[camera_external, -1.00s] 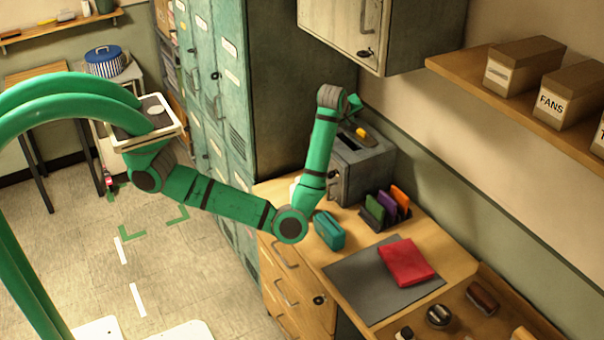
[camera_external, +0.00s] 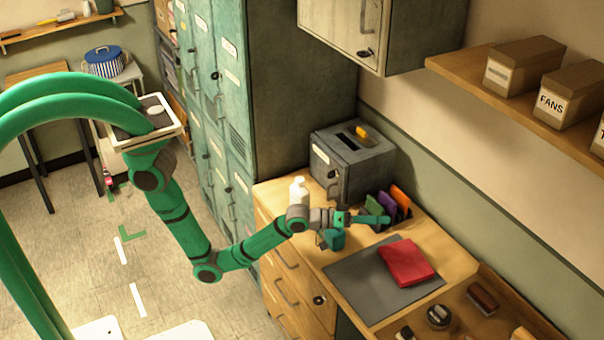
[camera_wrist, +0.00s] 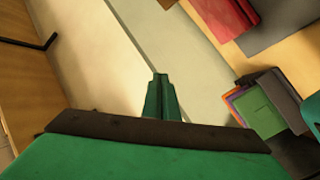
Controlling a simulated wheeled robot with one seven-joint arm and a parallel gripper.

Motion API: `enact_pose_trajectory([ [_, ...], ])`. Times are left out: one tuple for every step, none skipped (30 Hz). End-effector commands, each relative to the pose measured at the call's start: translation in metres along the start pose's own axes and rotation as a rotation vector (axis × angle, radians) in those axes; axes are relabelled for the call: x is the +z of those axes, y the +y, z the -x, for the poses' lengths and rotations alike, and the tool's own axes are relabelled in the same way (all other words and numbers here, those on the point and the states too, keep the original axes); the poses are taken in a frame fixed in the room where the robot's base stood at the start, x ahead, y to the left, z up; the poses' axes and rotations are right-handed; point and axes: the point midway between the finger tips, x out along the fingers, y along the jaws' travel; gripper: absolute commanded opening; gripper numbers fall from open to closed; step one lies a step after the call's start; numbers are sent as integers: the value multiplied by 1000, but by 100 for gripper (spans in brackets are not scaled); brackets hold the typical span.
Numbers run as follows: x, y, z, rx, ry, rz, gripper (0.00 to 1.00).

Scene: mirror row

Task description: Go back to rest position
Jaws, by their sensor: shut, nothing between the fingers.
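My green arm reaches from the left over the wooden desk (camera_external: 430,232) in the external view. My gripper (camera_external: 386,220) is shut and empty, pointing right, just in front of the upright green, purple and orange folders (camera_external: 399,199). It hides part of a teal case (camera_external: 333,240) on the desk. In the wrist view my gripper (camera_wrist: 160,80) is shut, its fingers together in the middle. The folders also show at the right of the wrist view (camera_wrist: 258,108).
A grey metal box (camera_external: 350,165) with a slotted top stands behind the gripper. A white bottle (camera_external: 298,189) stands beside my wrist. A red cloth (camera_external: 405,262) lies on a grey mat (camera_external: 352,284). A cabinet (camera_external: 385,35) and a shelf (camera_external: 520,110) overhang. Lockers (camera_external: 290,100) stand left.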

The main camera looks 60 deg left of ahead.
Motion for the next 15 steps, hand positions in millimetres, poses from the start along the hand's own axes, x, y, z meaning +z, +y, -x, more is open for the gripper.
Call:
enact_pose_trajectory([
  [23, 4, 13, 40, -29, 26, 0],
  [35, 8, 20, 66, -44, 45, 0],
  [50, 14, 30, 99, -63, 72, 0],
  [60, 17, 38, 122, -77, 94, 0],
  [71, 21, 46, 144, -92, 118, 0],
  [84, 26, 58, 173, -109, 151, 0],
  [93, 29, 67, 194, -122, 177, 0],
  [102, 33, 77, 215, -133, 205, 0],
  [113, 37, 90, 239, -149, 245, 0],
  [121, 39, 100, 256, -159, 276, 0],
  [128, 41, 111, 270, -167, 305, 0],
  [136, 43, 125, 286, -176, 345, 0],
  [141, 42, 135, 293, -180, 371, 0],
  [145, 41, 145, 298, -181, 395, 0],
  [148, 36, 157, 299, -177, 420, 0],
])
